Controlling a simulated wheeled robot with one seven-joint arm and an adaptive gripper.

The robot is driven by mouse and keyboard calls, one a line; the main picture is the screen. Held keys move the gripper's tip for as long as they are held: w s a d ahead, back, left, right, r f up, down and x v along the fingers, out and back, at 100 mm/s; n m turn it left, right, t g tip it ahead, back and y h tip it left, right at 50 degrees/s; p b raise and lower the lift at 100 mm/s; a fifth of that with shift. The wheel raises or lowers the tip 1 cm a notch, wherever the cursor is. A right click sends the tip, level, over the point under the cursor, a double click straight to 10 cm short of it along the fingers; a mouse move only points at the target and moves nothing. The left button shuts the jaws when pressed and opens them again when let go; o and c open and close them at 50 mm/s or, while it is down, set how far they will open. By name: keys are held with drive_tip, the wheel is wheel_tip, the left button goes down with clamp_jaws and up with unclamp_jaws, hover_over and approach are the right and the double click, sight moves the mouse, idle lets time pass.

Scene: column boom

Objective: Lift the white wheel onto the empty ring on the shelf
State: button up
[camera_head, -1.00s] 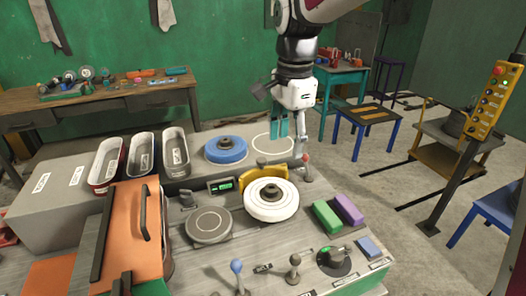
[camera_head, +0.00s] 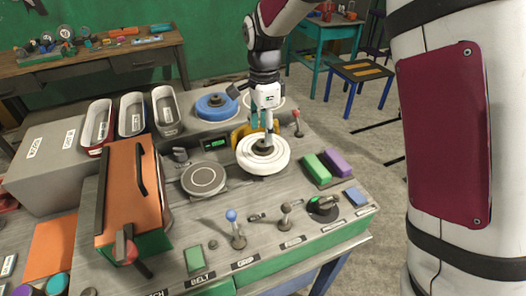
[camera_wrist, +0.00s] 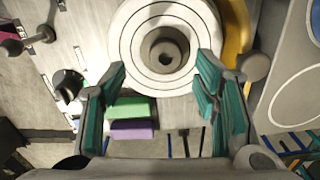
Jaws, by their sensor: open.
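The white wheel (camera_head: 264,164) lies flat on the console, with a dark hub in its middle. A yellow curved piece (camera_head: 239,134) stands behind it. My gripper (camera_head: 262,124) is above the wheel, pointing down, open and empty. In the wrist view my gripper's teal fingers (camera_wrist: 162,65) are spread, with the wheel's hub (camera_wrist: 166,50) between and slightly beyond their tips. I cannot tell how high the tips are above the wheel. The empty ring (camera_head: 279,102), a white outline on the raised shelf behind, is partly hidden by my gripper. A blue wheel (camera_head: 215,106) sits left of it.
A round grey plate (camera_head: 204,180) is left of the wheel. Green (camera_head: 316,168) and purple (camera_head: 337,162) blocks are on its right. A red-knobbed lever (camera_head: 298,122) stands by the shelf's right end.

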sight(263, 149)
drive_tip(key=shift+w+d+f+p, duration=0.1)
drive_tip(key=shift+f+p, duration=0.1)
drive_tip(key=shift+f, duration=0.6)
drive_tip(key=shift+w+a+f+p, duration=0.1)
drive_tip(key=shift+w+f+p, duration=0.1)
drive_tip(key=shift+f, duration=0.65)
drive_tip(key=shift+w+d+f+p, duration=0.1)
drive_tip(key=shift+f+p, duration=0.1)
drive_tip(key=shift+f, duration=0.6)
clamp_jaws()
